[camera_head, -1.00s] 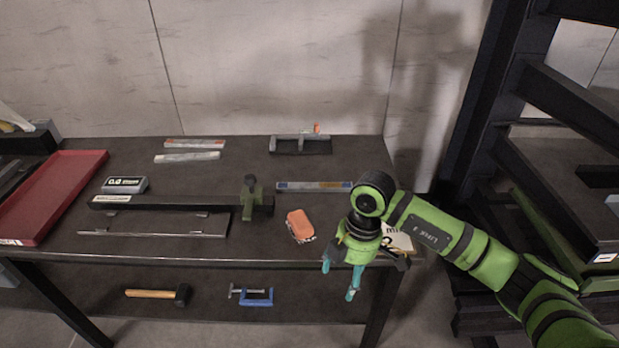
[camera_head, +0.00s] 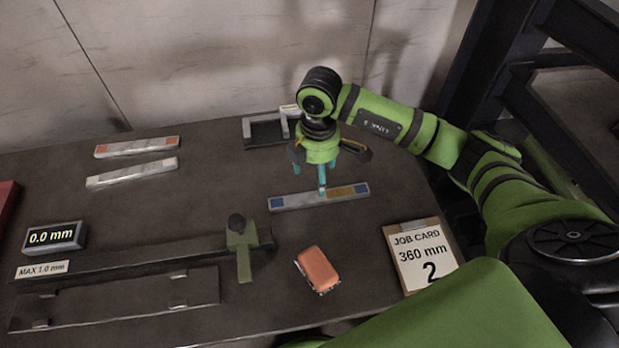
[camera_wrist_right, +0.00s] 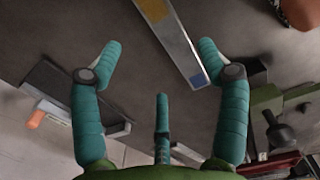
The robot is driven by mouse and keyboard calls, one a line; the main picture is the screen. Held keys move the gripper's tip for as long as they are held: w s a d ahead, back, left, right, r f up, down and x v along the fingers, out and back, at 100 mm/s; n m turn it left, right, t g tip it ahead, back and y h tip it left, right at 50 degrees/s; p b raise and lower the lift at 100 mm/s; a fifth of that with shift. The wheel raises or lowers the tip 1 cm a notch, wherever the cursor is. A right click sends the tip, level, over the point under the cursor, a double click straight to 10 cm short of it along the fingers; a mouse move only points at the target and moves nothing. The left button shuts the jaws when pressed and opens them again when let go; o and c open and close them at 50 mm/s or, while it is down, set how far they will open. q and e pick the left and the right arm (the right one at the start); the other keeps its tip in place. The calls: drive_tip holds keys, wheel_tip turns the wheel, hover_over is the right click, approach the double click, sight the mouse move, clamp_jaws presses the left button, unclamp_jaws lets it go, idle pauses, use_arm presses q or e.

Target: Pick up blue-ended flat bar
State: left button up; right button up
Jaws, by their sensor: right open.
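The blue-ended flat bar (camera_head: 300,199) lies on the dark table, silver with a blue patch at each end and a yellow-brown label right of its middle. My right gripper (camera_head: 312,180) is open and empty, pointing down over the bar; one finger overlaps the bar's middle in the head view. In the right wrist view, the bar (camera_wrist_right: 176,40) runs from the top edge down to its blue end beside the right-hand finger. It lies between the spread fingers (camera_wrist_right: 160,60), nearer the right-hand one. I cannot tell whether they touch. My left gripper is not in view.
A grey bracket (camera_head: 249,132) stands just behind the gripper. Two bars with orange (camera_head: 137,147) and pale ends (camera_head: 132,173) lie back left. The gauge with a green slider (camera_head: 243,247), an orange-topped block (camera_head: 318,268) and the job card (camera_head: 420,254) are in front.

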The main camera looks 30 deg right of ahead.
sight(319, 198)
drive_tip(key=shift+s+d+f+p, duration=0.1)
drive_tip(key=shift+s+f+p, duration=0.25)
drive_tip(key=shift+f, duration=0.3)
drive_tip(key=shift+s+d+f+p, duration=0.1)
drive_tip(key=shift+s+f+p, duration=0.15)
drive_tip(key=shift+f+p, duration=0.25)
wheel_tip(319, 198, down, 4)
drive_tip(key=shift+w+r+p, duration=0.1)
drive_tip(key=shift+w+p, duration=0.05)
drive_tip(key=shift+p, duration=0.15)
clamp_jaws()
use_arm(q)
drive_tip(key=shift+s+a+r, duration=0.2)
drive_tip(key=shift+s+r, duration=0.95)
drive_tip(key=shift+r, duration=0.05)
use_arm(e)
drive_tip(key=shift+w, duration=0.15)
